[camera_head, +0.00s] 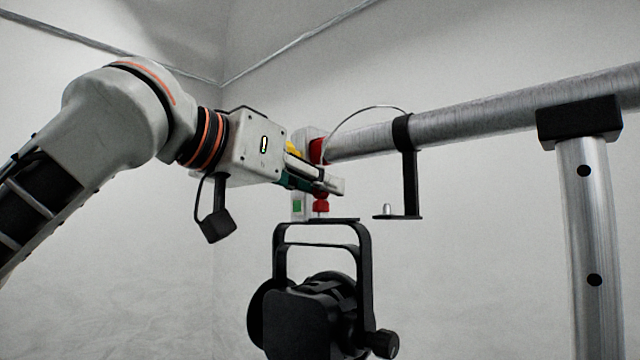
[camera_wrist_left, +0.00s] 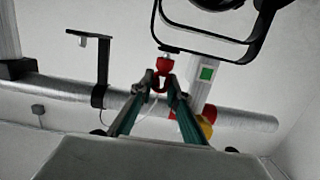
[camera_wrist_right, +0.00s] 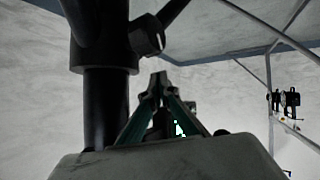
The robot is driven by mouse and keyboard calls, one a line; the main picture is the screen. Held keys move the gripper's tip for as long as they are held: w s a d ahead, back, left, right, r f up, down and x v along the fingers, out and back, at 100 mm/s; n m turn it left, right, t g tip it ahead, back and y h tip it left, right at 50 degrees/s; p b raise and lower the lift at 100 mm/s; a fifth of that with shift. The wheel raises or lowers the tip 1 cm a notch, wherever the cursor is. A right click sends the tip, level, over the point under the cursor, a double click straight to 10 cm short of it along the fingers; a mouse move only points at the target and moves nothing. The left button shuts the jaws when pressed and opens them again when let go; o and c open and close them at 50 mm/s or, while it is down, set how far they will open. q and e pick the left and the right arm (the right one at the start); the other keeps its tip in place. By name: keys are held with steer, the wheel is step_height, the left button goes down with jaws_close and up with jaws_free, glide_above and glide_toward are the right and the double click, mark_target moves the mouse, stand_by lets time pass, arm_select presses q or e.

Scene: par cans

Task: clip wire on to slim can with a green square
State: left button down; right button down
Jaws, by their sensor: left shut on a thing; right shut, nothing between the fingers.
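A black can light (camera_head: 315,310) hangs in its yoke (camera_head: 366,240) below the pipe; the yoke also shows in the left wrist view (camera_wrist_left: 255,35). A green square (camera_head: 297,207) sits on a pale upright piece by the yoke's top, and shows in the left wrist view (camera_wrist_left: 207,73). A thin wire (camera_head: 350,113) arcs from the pipe bracket toward my left gripper. My left gripper (camera_head: 338,187) is shut on a small red clip (camera_wrist_left: 161,84), close to a red knob (camera_head: 321,205) above the yoke. Whether clip and knob touch is unclear. My right gripper (camera_wrist_right: 158,80) is shut and empty.
A metal pipe (camera_head: 480,118) runs right to a post (camera_head: 590,240). An empty black bracket (camera_head: 410,180) hangs from the pipe, right of my left gripper. A dark pole (camera_wrist_right: 107,105) stands close left of my right gripper.

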arm_select(q)
steer(key=shift+f, duration=0.4)
stand_by(0.5)
steer(key=c, duration=1.9)
jaws_free()
steer(key=shift+v, duration=6)
